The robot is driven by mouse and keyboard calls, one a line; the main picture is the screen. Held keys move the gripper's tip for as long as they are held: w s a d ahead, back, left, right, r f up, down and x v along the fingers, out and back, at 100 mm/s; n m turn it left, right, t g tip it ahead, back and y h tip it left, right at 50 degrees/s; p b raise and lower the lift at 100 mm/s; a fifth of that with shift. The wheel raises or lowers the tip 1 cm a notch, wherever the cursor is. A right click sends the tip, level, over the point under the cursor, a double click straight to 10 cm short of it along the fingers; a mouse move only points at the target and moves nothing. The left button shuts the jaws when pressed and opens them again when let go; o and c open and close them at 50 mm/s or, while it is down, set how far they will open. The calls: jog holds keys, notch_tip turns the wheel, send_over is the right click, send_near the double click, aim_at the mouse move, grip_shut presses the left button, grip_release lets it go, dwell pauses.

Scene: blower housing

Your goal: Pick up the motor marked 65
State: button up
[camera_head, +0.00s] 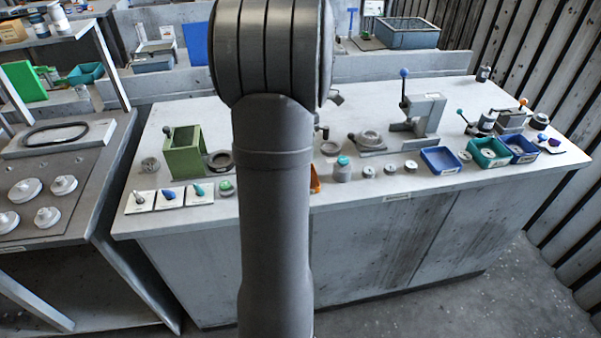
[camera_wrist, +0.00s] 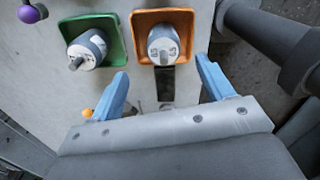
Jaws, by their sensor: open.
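In the wrist view, a white and grey motor (camera_wrist: 164,46) stands in an orange tray (camera_wrist: 194,20). It has small dark marks on its face, too small to read surely. Another white and grey motor (camera_wrist: 88,50) lies tilted in a green tray (camera_wrist: 112,20) to its left, its shaft showing; I see no clear number on it. My gripper (camera_wrist: 162,68) is open and empty, its blue fingers on either side below the orange tray. In the head view my arm hides the gripper and most of the orange tray (camera_head: 315,182).
A purple knob (camera_wrist: 30,13) is at the wrist view's upper left. The bench (camera_head: 400,200) carries a green box fixture (camera_head: 184,152), a grey press (camera_head: 425,115), and blue (camera_head: 440,160) and teal (camera_head: 488,152) trays.

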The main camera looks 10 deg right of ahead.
notch_tip(320, 180, down, 4)
jog(key=shift+f, duration=0.1)
jog(key=f, duration=0.5)
jog(key=shift+s+a, duration=0.25)
jog(key=c, duration=1.4)
